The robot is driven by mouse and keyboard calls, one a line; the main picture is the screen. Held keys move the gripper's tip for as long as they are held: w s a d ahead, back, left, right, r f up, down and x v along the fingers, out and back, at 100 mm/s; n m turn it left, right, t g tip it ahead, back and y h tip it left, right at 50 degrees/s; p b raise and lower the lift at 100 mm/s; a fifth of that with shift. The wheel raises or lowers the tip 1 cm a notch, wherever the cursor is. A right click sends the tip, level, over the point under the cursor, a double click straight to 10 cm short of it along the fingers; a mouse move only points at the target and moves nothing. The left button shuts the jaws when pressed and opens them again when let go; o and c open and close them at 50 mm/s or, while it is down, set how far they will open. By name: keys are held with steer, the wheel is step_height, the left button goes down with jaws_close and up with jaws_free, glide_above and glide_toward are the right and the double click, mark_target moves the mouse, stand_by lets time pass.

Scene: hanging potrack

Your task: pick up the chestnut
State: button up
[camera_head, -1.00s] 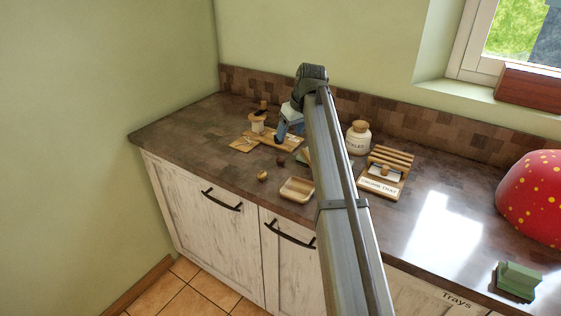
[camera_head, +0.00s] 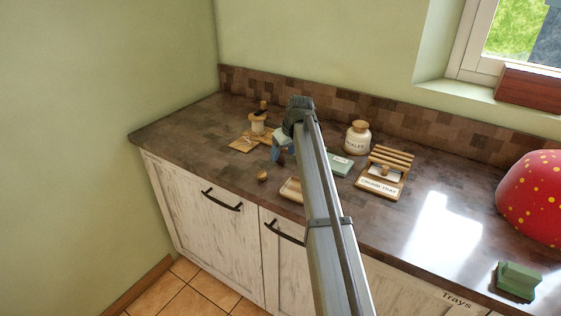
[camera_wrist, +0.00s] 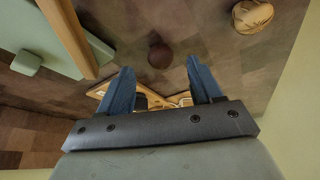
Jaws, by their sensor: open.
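The chestnut (camera_wrist: 160,54) is a small dark brown round thing on the countertop. In the wrist view it lies just beyond the gap between my fingertips, roughly centred.
A wooden tray (camera_head: 291,190) is partly behind my arm. A wooden board (camera_head: 241,145), green block (camera_head: 341,165), white jar (camera_head: 357,138) and slatted rack (camera_head: 385,172) stand around. Bare counter lies at left.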

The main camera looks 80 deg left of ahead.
mark_target(281, 157)
steer(key=x, duration=0.3)
steer(key=shift+f, duration=0.2)
steer(key=shift+c, duration=0.2)
steer(key=shift+s, duration=0.1)
steer(key=c, duration=1.1)
